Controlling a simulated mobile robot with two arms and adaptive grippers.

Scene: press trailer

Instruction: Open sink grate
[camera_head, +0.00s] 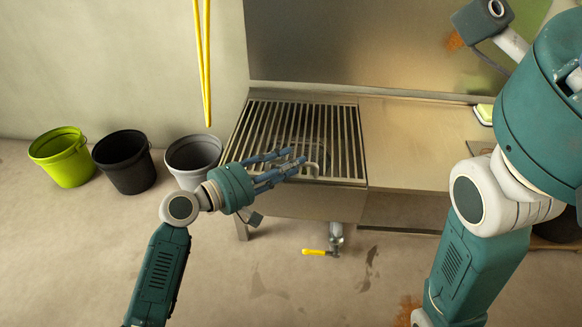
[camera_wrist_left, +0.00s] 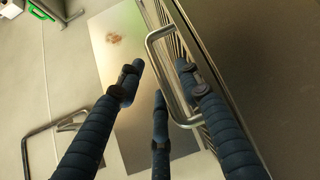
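The sink grate (camera_head: 345,130) is a panel of parallel metal bars lying flat and closed over the sink (camera_head: 300,203) in the head view. A bent metal handle (camera_head: 315,167) stands at its front part; it also shows large in the left wrist view (camera_wrist_left: 155,58). My left gripper (camera_head: 296,158) is over the front of the grate at the handle. In the left wrist view its dark fingers (camera_wrist_left: 162,76) are spread, with the handle's bar between them. I cannot tell whether any finger touches it. My right arm is at the right; its fingers are not visible.
A green bucket (camera_head: 62,160), a black bucket (camera_head: 126,165) and a grey bucket (camera_head: 192,160) stand left of the sink. A metal counter (camera_head: 415,140) adjoins on the right. A drain pipe with a yellow-handled valve (camera_head: 318,252) hangs below. Yellow cords (camera_head: 203,60) hang above.

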